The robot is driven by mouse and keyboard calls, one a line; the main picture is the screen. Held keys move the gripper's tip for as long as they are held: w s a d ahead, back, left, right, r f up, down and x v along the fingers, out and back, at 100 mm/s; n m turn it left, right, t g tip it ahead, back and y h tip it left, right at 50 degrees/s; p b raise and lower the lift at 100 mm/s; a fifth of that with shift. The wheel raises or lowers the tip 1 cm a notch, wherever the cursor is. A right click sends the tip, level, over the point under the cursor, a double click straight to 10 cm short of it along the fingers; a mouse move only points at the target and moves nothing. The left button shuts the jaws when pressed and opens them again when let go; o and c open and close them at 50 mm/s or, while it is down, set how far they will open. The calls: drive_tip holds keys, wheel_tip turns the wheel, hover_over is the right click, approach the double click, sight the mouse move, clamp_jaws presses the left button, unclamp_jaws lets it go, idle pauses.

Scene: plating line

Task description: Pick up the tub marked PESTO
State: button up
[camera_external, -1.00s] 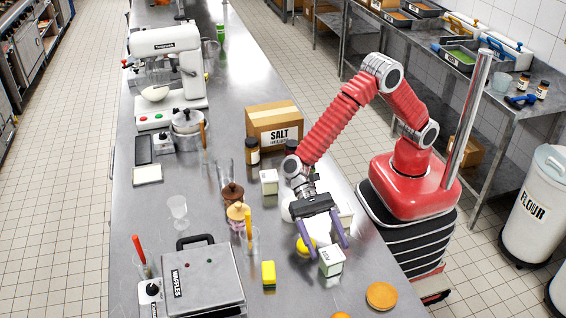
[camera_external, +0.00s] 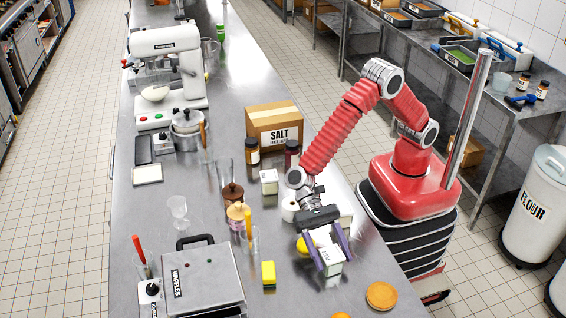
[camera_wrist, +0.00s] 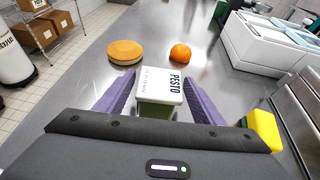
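The tub marked PESTO (camera_external: 332,257) is a small block-shaped tub with a white top, standing on the steel counter. In the wrist view the PESTO tub (camera_wrist: 161,88) shows its label on the white lid, with a green side below. My gripper (camera_external: 337,265) points down over it, with one purple finger on each side. In the wrist view my gripper (camera_wrist: 159,80) has its fingers spread along the left and right of the tub. Slim gaps seem to show between fingers and tub, so it looks open around the tub. The tub's lower part is partly hidden.
A yellow sponge (camera_external: 268,274), a round orange-brown disc (camera_external: 381,295) and an orange (camera_wrist: 180,53) lie nearby. A similar tub (camera_external: 269,181) stands farther back. The waffle maker (camera_external: 203,278) is left.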

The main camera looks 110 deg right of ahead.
sight(332, 254)
drive_tip(key=c, duration=1)
wheel_tip(332, 254, up, 10)
drive_tip(key=shift+r, duration=0.1)
idle(0.7)
